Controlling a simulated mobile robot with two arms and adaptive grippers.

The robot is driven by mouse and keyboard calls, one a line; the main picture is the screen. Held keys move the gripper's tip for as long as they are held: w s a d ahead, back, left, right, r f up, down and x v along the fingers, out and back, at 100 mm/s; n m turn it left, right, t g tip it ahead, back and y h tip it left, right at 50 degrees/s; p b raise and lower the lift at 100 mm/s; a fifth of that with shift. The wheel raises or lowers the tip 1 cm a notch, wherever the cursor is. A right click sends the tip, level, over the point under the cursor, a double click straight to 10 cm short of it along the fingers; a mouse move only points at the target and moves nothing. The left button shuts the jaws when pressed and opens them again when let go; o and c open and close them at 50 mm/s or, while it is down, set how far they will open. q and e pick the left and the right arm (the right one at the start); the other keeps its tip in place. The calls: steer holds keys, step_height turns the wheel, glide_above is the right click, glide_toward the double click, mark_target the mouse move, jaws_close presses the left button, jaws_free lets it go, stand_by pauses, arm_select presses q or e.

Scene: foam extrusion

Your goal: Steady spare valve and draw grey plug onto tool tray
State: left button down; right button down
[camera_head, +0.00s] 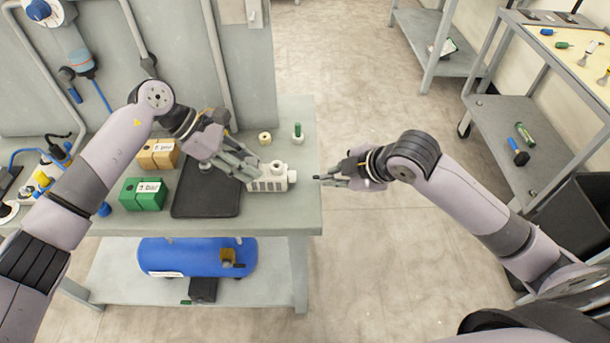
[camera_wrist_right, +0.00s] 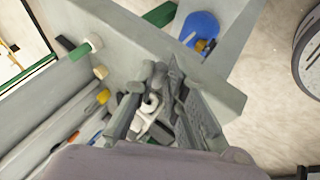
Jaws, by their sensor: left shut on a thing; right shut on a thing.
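The spare valve (camera_head: 270,184) is a white block with ports, lying near the bench's right edge, right of the black tool tray (camera_head: 205,204). My left gripper (camera_head: 248,171) is shut on the valve at its left end. My right gripper (camera_head: 326,180) is just past the bench edge, shut on the grey plug (camera_head: 316,177), a small dark piece at its fingertips. The plug is apart from the valve's right end. In the right wrist view, the white valve (camera_wrist_right: 149,104) shows between the right gripper's fingers; the plug cannot be told clearly there.
Tan boxes (camera_head: 158,153) and a green box (camera_head: 143,194) stand left of the tray. The bare tray surface is free. A blue tank (camera_head: 195,257) sits on the lower shelf.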

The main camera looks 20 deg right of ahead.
stand_by(0.4)
steer(key=w+a+r+m+h, duration=0.1)
steer(key=w+a+r+m, duration=0.1)
steer(key=a+r+m, duration=0.35)
steer(key=w+a+r+m+g+h, duration=0.1)
steer(key=w+a+r+m, duration=0.1)
steer(key=a+r, duration=0.65)
steer(key=w+a+r+m+h, duration=0.1)
steer(key=w+a+r+m, duration=0.25)
steer(key=r, duration=0.65)
steer(key=s+a+f+n+g+y, duration=0.25)
steer(key=s+a+f+n, duration=0.2)
steer(key=s+a, duration=0.45)
steer(key=shift+m+y, duration=0.25)
steer(key=shift+y, duration=0.1)
steer(key=f, duration=0.4)
steer(key=w+d+f, duration=0.1)
steer(key=f, duration=0.4)
steer(key=d+f, duration=0.1)
steer(key=f, duration=0.4)
steer(key=shift+w+d, duration=0.1)
steer(key=shift+w, duration=0.25)
steer(key=shift+s+d+f, duration=0.1)
steer(key=shift+f, duration=0.45)
steer(key=shift+f, duration=0.1)
steer(key=shift+f, duration=1.4)
steer(key=shift+f, duration=0.15)
